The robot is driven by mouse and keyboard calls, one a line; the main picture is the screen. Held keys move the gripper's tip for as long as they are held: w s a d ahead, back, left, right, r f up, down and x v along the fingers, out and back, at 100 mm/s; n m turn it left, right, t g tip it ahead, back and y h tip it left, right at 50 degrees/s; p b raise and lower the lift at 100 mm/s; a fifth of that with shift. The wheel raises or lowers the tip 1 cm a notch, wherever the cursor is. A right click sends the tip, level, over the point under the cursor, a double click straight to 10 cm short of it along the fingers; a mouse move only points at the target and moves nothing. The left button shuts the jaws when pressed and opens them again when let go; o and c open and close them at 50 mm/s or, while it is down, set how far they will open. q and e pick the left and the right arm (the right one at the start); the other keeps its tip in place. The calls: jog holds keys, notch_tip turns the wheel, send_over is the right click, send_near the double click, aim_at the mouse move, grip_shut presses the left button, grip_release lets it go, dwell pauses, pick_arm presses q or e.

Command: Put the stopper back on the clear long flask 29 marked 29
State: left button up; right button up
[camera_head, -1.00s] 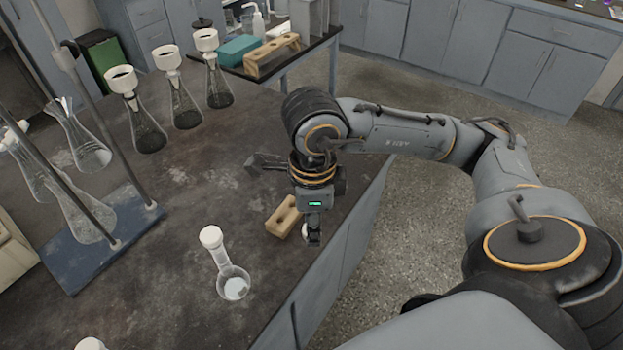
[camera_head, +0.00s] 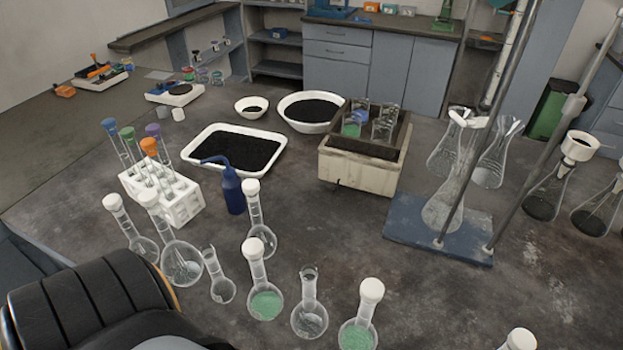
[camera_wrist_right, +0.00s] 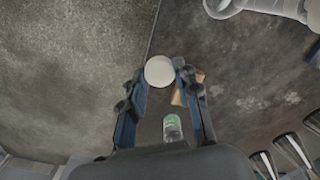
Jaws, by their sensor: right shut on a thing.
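In the right wrist view my right gripper (camera_wrist_right: 159,80) is shut on a round white stopper (camera_wrist_right: 159,71), held at its fingertips. In the head view two clear long-necked flasks stand without a stopper: a smaller one (camera_head: 222,289) and one farther right (camera_head: 310,320). No number is legible, so I cannot tell which is flask 29. My right gripper and the held stopper are outside the head view. My left gripper is not in view.
Stoppered long flasks stand around the open ones, some with green contents (camera_head: 265,302). Behind are a blue wash bottle (camera_head: 233,192), a white tube rack (camera_head: 182,206) and a black-filled tray (camera_head: 278,166). A stand with a blue base (camera_head: 415,226) is right. Wood (camera_wrist_right: 180,97) shows beyond my right gripper.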

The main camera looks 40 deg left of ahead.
jog(key=n, duration=0.5)
jog(key=w+a+n, duration=0.1)
jog(key=n, duration=0.1)
jog(key=shift+f, duration=0.3)
